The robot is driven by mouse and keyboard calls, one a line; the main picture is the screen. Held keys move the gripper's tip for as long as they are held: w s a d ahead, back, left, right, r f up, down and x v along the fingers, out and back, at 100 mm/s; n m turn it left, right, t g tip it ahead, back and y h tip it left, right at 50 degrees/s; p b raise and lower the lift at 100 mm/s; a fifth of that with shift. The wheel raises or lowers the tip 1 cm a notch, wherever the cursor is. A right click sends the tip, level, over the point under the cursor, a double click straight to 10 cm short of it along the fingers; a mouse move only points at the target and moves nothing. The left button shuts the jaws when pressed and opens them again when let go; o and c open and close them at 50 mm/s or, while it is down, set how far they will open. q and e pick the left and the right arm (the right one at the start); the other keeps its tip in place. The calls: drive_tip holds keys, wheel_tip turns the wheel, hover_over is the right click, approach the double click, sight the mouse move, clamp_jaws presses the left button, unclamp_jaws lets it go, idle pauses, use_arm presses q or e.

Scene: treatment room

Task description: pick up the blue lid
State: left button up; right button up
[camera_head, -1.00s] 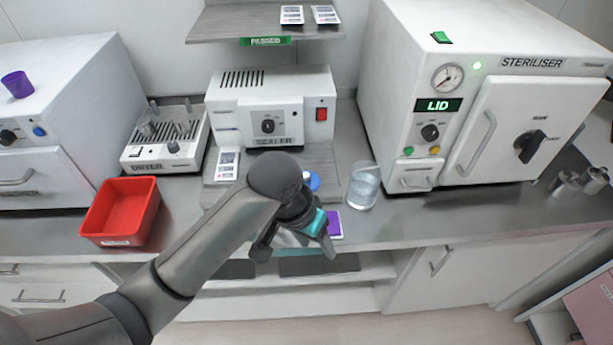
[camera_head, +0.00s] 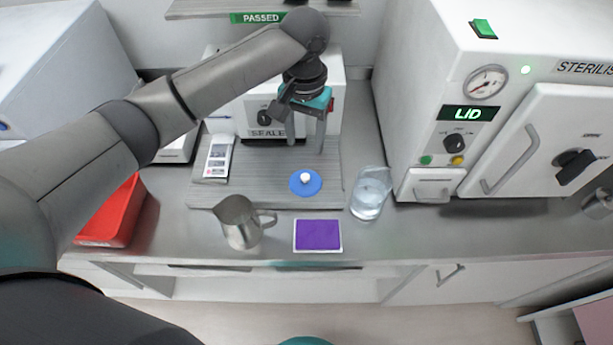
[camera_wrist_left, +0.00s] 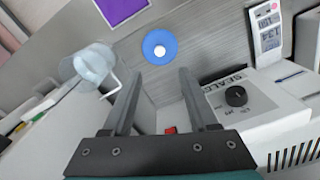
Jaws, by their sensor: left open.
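The blue lid (camera_head: 306,183) is a round disc with a white knob, lying on the grey board (camera_head: 230,190) in front of the sealer. It also shows in the left wrist view (camera_wrist_left: 160,47), beyond my fingertips. My left gripper (camera_head: 306,142) is open and empty, above and behind the lid in the head view, apart from it. In the left wrist view its two fingers (camera_wrist_left: 157,75) stand apart with nothing between them. My right gripper does not show.
A metal jug (camera_head: 238,222) and a purple-topped pad (camera_head: 318,236) stand near the counter's front edge. A clear beaker (camera_head: 371,193) stands right of the lid, beside the steriliser (camera_head: 480,120). The sealer (camera_head: 335,80) is behind; a red bin (camera_head: 118,215) is left.

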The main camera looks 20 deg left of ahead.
use_arm(q)
hover_over(305, 176)
wheel_tip(305, 176, down, 5)
drive_tip(key=shift+f, duration=0.1)
drive_tip(key=shift+f+b, duration=0.3)
drive_tip(key=shift+f, duration=0.55)
wheel_tip(305, 176, down, 4)
drive_tip(key=shift+f, duration=0.2)
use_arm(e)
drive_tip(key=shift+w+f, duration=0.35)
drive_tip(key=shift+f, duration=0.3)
use_arm(q)
clamp_jaws()
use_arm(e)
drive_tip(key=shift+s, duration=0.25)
